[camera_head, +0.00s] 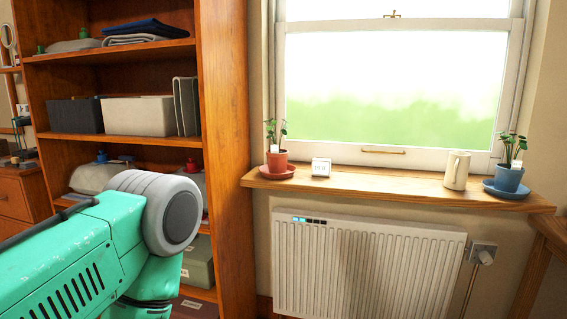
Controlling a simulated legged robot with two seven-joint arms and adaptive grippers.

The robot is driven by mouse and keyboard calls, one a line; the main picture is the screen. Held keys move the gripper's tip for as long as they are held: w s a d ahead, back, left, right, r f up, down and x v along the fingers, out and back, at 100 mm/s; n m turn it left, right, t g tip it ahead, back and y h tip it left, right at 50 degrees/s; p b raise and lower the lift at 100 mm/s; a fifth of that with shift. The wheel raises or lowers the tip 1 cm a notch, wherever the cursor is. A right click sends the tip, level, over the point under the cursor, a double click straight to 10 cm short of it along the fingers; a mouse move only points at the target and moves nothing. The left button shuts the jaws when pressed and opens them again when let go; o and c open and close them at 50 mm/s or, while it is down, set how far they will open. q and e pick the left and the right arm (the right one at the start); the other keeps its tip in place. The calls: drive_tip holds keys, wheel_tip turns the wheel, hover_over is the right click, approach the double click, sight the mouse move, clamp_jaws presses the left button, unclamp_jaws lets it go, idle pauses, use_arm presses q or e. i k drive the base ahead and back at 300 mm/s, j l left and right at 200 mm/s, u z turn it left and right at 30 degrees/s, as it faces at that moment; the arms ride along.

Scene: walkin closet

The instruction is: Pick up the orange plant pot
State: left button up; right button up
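The orange plant pot (277,160) stands upright on an orange saucer (277,173) at the left end of the wooden window sill (400,188). A small green plant grows from it, with a white tag among the leaves. My green and grey arm comes in from the left, in front of the shelves and well short of the pot. Its gripper is out of the picture. My other gripper does not show either. Nothing touches the pot.
A small white clock (321,167), a cream jug (456,170) and a blue plant pot (508,177) on a blue saucer share the sill. A white radiator (367,268) hangs below. A tall wooden shelf unit (226,150) rises just left of the sill.

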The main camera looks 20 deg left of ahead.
sight(278, 157)
drive_tip(key=i, duration=0.85)
drive_tip(key=u, duration=0.05)
